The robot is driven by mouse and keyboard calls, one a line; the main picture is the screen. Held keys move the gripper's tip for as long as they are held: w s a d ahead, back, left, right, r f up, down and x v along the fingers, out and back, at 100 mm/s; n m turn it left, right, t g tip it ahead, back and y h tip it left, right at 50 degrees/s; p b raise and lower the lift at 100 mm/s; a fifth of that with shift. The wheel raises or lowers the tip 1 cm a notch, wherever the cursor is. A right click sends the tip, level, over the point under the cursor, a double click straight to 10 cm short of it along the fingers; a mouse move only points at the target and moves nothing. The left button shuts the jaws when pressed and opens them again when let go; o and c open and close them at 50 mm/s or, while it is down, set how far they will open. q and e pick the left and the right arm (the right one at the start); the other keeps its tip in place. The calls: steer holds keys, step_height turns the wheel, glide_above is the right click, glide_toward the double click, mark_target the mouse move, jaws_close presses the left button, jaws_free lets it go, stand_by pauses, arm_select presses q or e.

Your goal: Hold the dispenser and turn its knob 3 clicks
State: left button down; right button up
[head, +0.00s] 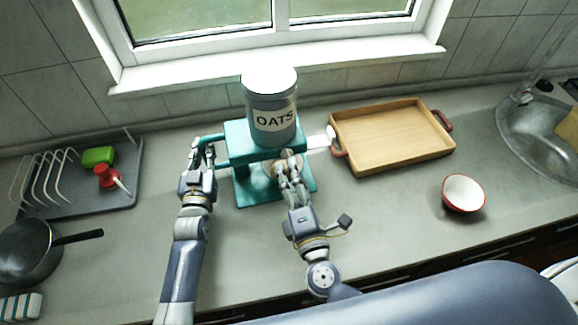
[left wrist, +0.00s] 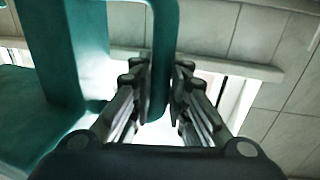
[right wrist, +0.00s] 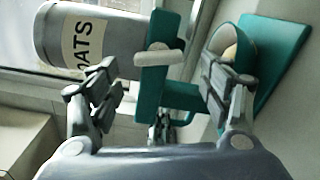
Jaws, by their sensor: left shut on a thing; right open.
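The dispenser (head: 237,142) is a teal stand bearing a grey canister (head: 273,118) with a white lid and an OATS label. My left gripper (head: 204,146) is shut on the teal handle at its left side; the handle (left wrist: 163,45) runs between the fingers in the left wrist view. My right gripper (head: 289,158) is open in front of the stand. In the right wrist view, the pale knob (right wrist: 160,58) appears between its spread fingers; whether they touch it I cannot tell. In the head view, that gripper hides most of the knob.
A bowl (right wrist: 222,38) stands under the dispenser. A wooden tray (head: 390,135) and a flat white piece (head: 321,140) are to the right. A red-rimmed bowl (head: 463,193) stands further right. A drying rack (head: 65,195) and a pan (head: 30,255) are at left.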

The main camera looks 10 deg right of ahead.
steer(key=shift+s+d, duration=0.1)
steer(key=shift+s, duration=1.6)
